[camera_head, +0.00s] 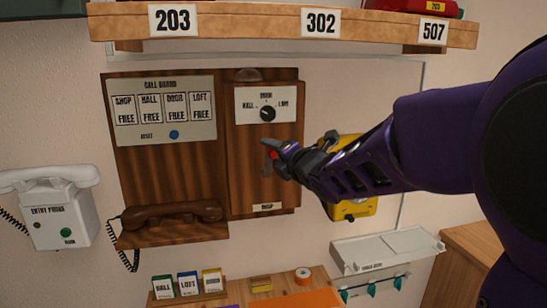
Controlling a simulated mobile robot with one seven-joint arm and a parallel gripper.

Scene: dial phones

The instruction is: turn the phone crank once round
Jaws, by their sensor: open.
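The wooden wall phone (240,185) hangs in the middle, with a dark dial (267,114) on its white plate. A small crank (266,168) shows low on its front, with a red knob (273,155) at its upper end. My gripper (279,154) reaches in from the right, its fingertips at the red knob and partly covering it. Its jaws are open. I cannot tell whether they touch the knob. The call board (163,110) is joined on the left, above a brown handset (170,213).
A numbered wooden shelf (390,27) runs above. A white entry phone (62,210) hangs at left. A yellow device (355,209) is partly behind my arm. A grey tray with teal hooks (385,250) is lower right. Small boxes (188,284) and a tape roll (303,275) stand below.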

